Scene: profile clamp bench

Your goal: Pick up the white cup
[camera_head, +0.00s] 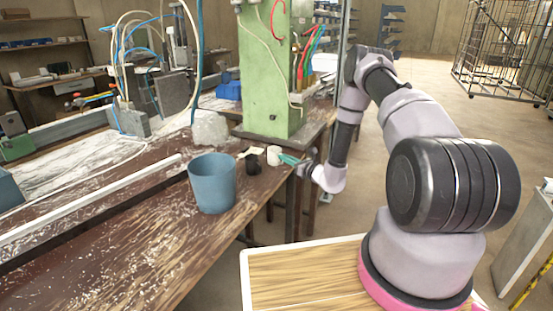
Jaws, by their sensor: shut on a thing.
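The white cup (274,155) is small in the head view, near the bench's right edge, just right of a small black cup-like thing (253,165). My gripper (284,159) reaches in from the right with teal fingers at the white cup's right side. It is shut on the white cup. The fingertips are too small to see in detail. I cannot tell whether the cup rests on the bench or is slightly above it.
A large blue bucket (212,184) stands on the brown bench (150,245) in front. A green machine column (264,75) rises close behind the cup. A white block (209,128) and a long pale rail (90,205) lie left. The near bench top is mostly clear.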

